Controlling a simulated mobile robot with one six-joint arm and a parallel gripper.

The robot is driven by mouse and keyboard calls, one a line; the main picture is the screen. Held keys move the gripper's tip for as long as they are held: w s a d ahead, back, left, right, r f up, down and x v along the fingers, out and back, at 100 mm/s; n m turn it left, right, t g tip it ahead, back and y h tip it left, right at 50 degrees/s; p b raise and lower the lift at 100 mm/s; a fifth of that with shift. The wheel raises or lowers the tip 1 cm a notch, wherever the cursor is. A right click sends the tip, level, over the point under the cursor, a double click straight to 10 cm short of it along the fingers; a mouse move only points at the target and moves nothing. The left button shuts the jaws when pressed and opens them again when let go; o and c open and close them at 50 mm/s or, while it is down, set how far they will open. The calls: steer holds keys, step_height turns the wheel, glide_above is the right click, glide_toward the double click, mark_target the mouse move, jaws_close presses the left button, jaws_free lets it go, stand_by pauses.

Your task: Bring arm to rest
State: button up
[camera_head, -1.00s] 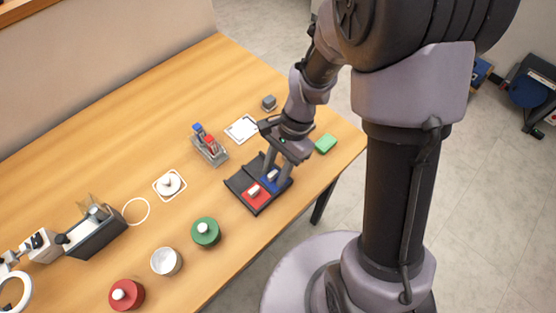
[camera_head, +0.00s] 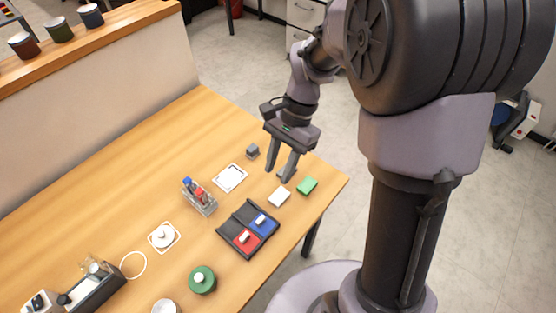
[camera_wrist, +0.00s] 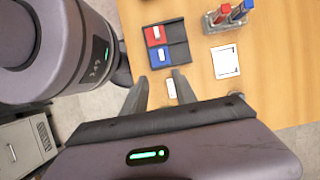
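My gripper (camera_head: 279,168) is raised above the right part of the wooden table (camera_head: 130,150), over the area of the white block (camera_head: 279,197) and the green block (camera_head: 307,186). The black tray (camera_head: 233,218) lies in front and to the left, holding a red piece (camera_head: 246,241) and a blue piece (camera_head: 265,225), each with a white item on top.
A clear holder with red and blue markers (camera_head: 199,200), a white framed square (camera_head: 229,178) and a small grey block (camera_head: 252,151) stand nearby. A green round container (camera_head: 202,280) is at the front. A low wall (camera_head: 95,72) borders the back. The table's back middle is clear.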

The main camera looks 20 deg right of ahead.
steer(key=s+r+n+t+h+b, duration=0.1)
steer(key=s+r+n+t+b, duration=0.1)
steer(key=s, duration=0.4)
steer(key=s+a+r+n+t+b, duration=0.1)
steer(key=s+r+n+t+b, duration=0.2)
steer(key=s+r+n+t, duration=0.1)
steer(key=shift+s+a+r+n+t+h+b, duration=0.15)
steer(key=shift+s+r+n+t+h+b, duration=0.2)
steer(key=shift+s+r+t, duration=0.65)
steer(key=shift+s+f, duration=0.15)
steer(key=shift+f, duration=0.05)
stand_by(0.6)
